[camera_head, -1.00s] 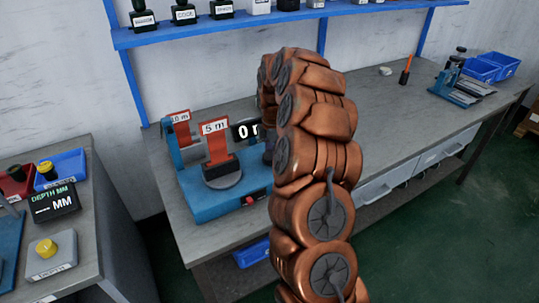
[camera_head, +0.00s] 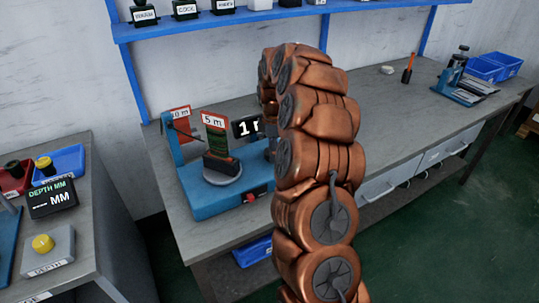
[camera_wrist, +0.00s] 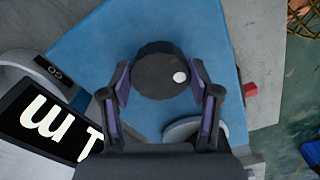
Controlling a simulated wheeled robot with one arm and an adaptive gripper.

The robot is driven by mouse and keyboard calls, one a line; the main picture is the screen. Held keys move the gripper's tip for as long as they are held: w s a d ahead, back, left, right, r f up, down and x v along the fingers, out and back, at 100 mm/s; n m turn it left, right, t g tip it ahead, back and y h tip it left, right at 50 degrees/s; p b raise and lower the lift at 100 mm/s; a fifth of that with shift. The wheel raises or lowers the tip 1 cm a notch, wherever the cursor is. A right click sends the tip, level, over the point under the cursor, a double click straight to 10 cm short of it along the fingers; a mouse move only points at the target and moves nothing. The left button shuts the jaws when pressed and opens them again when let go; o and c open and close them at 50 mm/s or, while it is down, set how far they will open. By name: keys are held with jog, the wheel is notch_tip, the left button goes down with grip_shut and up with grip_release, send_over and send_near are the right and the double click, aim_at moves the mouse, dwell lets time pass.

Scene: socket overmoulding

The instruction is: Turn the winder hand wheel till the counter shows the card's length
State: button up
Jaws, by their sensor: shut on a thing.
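The blue winder (camera_head: 215,197) stands on the grey bench, left of my arm in the head view. The black counter (camera_head: 244,128) is partly hidden by my arm in the head view; in the wrist view the counter (camera_wrist: 48,122) reads "1 m", upside down. The dark round hand wheel (camera_wrist: 158,72) with a white dot lies between my fingers in the wrist view. My gripper (camera_wrist: 161,84) is shut on it, a finger on either side.
A second red card, "10 m" (camera_head: 181,112), stands behind at the winder's left. A red button (camera_head: 250,197) is on the winder's front. A blue shelf (camera_head: 240,20) runs above. Blue bins (camera_head: 485,68) and a blue tool stand (camera_head: 458,85) are far right.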

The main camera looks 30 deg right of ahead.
jog(key=m+b, duration=0.1)
jog(key=m, duration=0.2)
jog(key=m+b, duration=0.2)
jog(key=m, duration=0.1)
jog(key=shift+s+d+f+m, duration=0.15)
jog(key=shift+d+m, duration=0.05)
jog(key=shift+m, duration=0.1)
jog(key=m+b, duration=0.2)
jog(key=m, duration=0.4)
jog(key=shift+a+b, duration=0.15)
jog(key=shift+b, duration=0.2)
jog(key=m+b, duration=0.1)
jog(key=m, duration=0.4)
jog(key=m+b, duration=0.1)
jog(key=m, duration=0.1)
jog(key=shift+a+m, duration=0.2)
jog(key=shift+m, duration=0.1)
jog(key=m, duration=0.6)
jog(key=shift+a+b, duration=0.2)
jog(key=shift+b, duration=0.2)
jog(key=o, duration=1.2)
jog(key=shift+c, duration=0.2)
